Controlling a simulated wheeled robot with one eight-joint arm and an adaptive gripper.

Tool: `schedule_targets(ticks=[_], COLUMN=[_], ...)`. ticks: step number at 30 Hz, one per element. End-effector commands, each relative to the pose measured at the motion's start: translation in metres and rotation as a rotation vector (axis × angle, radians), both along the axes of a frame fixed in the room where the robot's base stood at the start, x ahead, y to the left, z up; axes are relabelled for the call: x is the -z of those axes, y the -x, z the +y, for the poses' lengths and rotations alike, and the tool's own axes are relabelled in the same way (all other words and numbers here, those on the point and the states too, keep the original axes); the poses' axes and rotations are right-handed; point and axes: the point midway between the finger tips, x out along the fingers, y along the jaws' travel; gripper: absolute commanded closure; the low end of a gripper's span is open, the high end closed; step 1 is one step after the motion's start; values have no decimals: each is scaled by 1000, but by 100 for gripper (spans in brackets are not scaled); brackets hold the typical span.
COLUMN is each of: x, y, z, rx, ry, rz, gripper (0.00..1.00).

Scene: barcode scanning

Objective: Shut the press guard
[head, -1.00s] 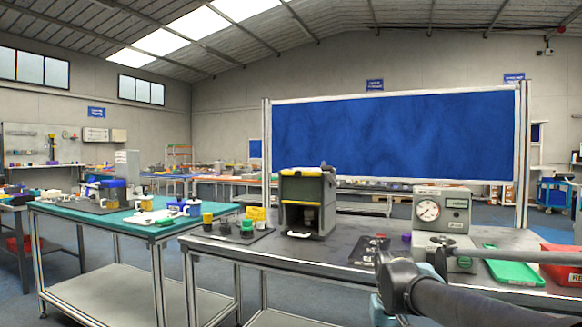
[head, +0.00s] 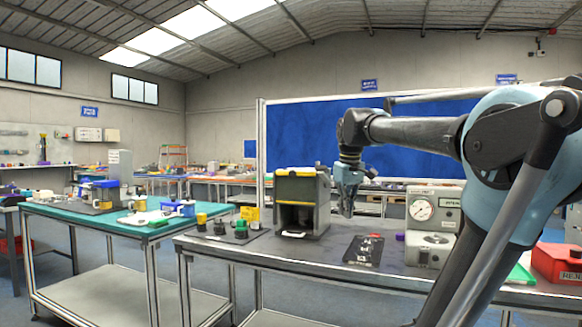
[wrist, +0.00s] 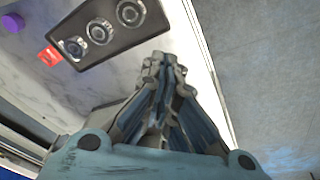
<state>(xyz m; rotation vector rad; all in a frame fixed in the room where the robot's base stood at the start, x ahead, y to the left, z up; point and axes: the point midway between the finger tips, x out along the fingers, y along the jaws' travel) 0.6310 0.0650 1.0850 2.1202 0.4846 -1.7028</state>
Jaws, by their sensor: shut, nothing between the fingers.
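The press (head: 301,200) is a dark box with a yellow strip on top, standing upright on the grey bench. A dark panel (head: 296,189) covers its upper front, and the lower front looks open onto a shadowed inside. A white bar (head: 292,235) shows low at its front. Whether the panel or the bar is part of the guard is hard to tell. My gripper (head: 347,212) is shut and empty, pointing down in the air to the right of the press and apart from it. In the wrist view my gripper's fingers (wrist: 165,68) are together.
A black plate (head: 364,250) lies on the bench (head: 330,262) right of the press; its round parts show in the wrist view (wrist: 105,28). A gauge unit (head: 432,225) and a red bin (head: 556,262) stand further right. Small parts (head: 241,229) sit left of the press.

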Motion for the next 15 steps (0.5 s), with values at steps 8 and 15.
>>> schedule_targets(ticks=[8, 15], x=[-110, -184], y=[-74, -125], z=[45, 89], rx=[-206, -384], ry=[29, 54], rz=[-12, -23], gripper=[100, 100])
